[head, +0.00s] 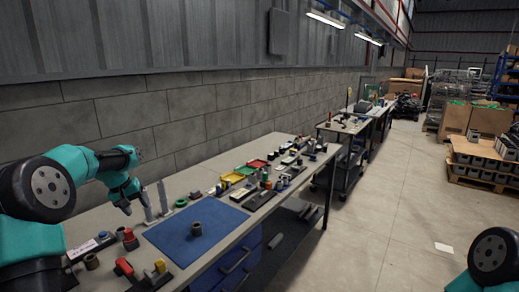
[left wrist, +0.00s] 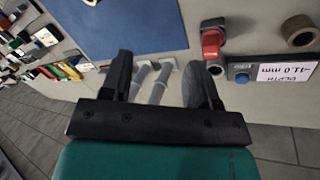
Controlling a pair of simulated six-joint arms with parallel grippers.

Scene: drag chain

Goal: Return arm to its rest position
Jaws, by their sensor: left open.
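My left gripper (head: 127,206) hangs above the left part of the workbench, in front of the wall. In the left wrist view its two dark fingers (left wrist: 160,82) are spread apart and the gripper is open. Two grey upright posts (head: 155,200) stand just right of it in the head view. The posts (left wrist: 150,80) show between the fingers in the left wrist view, beyond the gripper, and no grip on them is visible. My right arm shows only as a joint at the lower right of the head view; its gripper is out of frame.
A blue mat (head: 195,232) with a dark ring-shaped part (head: 196,229) covers the bench middle. Red-handled fixtures (head: 128,268) and a depth readout (left wrist: 286,73) are near the left gripper. Coloured trays (head: 245,170) and small parts stand farther back. The floor right is mostly clear.

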